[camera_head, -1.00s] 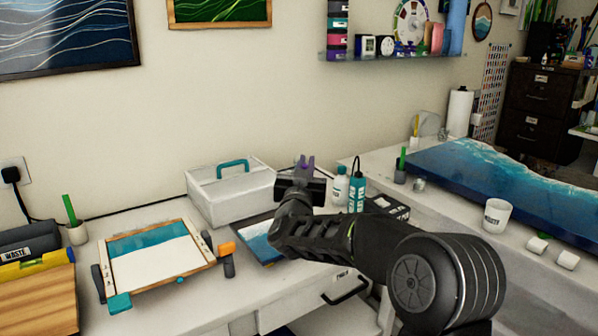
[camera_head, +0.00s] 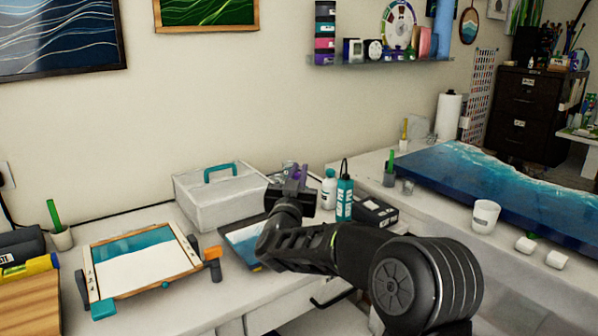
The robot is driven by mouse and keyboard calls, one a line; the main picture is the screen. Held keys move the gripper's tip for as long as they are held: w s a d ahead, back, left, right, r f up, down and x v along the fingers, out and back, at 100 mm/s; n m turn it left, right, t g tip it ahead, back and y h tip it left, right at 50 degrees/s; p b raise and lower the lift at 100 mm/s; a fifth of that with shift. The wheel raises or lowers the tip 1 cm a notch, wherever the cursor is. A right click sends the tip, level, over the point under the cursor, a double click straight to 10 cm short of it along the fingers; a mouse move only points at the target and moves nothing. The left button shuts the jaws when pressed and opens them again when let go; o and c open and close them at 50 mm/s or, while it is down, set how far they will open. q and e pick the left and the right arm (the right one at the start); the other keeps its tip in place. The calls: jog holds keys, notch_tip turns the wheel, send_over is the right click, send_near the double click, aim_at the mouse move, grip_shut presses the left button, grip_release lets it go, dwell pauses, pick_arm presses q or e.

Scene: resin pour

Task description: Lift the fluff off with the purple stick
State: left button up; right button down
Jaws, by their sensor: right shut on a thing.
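My right gripper (camera_head: 292,184) is raised over the table in front of the white box, at the end of my dark right arm. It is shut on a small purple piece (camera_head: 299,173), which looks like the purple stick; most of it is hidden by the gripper. A wood-framed panel (camera_head: 181,234) with teal and white resin lies on the table at the left, apart from the gripper. A smaller blue and white panel (camera_head: 238,236) lies partly behind my right arm. I cannot make out any fluff at this size. My left gripper is not in view.
A white box (camera_head: 215,205) with a teal handle stands behind the panels. A white bottle (camera_head: 328,190), a teal bottle (camera_head: 344,200) and a black box (camera_head: 376,212) are right of the gripper. A white cup (camera_head: 485,216) and a long blue panel (camera_head: 500,190) are on the right table.

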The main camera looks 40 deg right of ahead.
jog(key=shift+f+b, duration=1)
jog(key=shift+f, duration=1.1)
jog(key=shift+f+b, duration=0.5)
jog(key=shift+r+p, duration=1.95)
jog(key=shift+r, duration=1.1)
jog(key=shift+f, duration=0.15)
